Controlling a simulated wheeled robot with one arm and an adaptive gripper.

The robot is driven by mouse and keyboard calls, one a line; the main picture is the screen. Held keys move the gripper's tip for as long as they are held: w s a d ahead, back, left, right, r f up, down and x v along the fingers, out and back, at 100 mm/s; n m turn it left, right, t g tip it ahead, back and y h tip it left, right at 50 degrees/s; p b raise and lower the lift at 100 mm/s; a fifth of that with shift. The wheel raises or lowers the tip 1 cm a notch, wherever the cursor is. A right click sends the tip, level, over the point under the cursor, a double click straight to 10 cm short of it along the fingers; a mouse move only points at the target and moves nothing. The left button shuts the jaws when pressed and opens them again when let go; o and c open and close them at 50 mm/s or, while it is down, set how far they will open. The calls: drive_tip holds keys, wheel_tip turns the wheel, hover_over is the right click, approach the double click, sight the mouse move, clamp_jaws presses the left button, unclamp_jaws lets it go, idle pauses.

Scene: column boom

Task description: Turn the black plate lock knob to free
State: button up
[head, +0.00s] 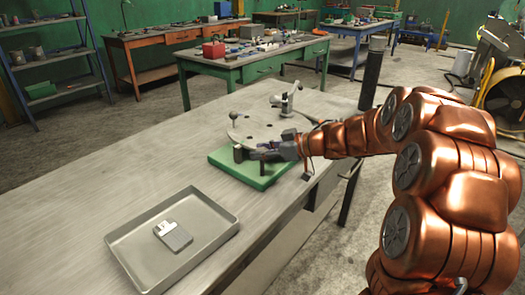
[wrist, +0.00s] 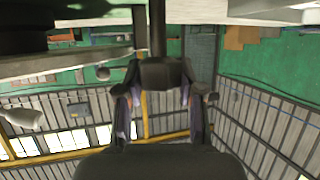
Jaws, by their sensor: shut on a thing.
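My gripper (head: 256,153) reaches in from the right, low over the green base (head: 250,172) on the grey workbench. In the wrist view its two fingers (wrist: 160,97) close on both sides of a dark block-like piece, which I take for the black plate lock knob (wrist: 163,72). A dark post stands beyond it there. In the head view a small dark part (head: 239,153) shows just at the fingertips, by the edge of the round grey plate (head: 262,127). My gripper partly hides the knob, and its turned position cannot be read.
A lever-like grey handle (head: 288,100) stands on the far side of the plate. A shallow metal tray (head: 118,245) with a small grey item (head: 173,236) lies at the front of the workbench. A dark upright post (head: 373,72) rises behind my arm. The workbench left of the base is clear.

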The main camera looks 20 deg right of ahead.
drive_tip(key=shift+d+r+g+p, duration=0.1)
drive_tip(key=shift+g+p, duration=0.2)
drive_tip(key=shift+p, duration=0.2)
drive_tip(key=n+g+y+p, duration=0.1)
drive_tip(key=n+g+p, duration=0.1)
drive_tip(key=p, duration=0.2)
drive_tip(key=shift+r, duration=0.1)
drive_tip(key=n+g+y+p, duration=0.1)
drive_tip(key=n+g+p, duration=0.2)
drive_tip(key=p, duration=0.1)
drive_tip(key=shift+n+g+y, duration=0.3)
drive_tip(key=shift+n, duration=0.1)
drive_tip(key=shift+g+p, duration=0.3)
drive_tip(key=shift+p, duration=0.15)
drive_tip(key=o, duration=1.1)
drive_tip(key=shift+f, duration=0.2)
drive_tip(key=shift+o, duration=0.2)
drive_tip(key=v, duration=1.1)
drive_tip(key=shift+d, duration=0.4)
drive_tip(key=shift+r, duration=0.1)
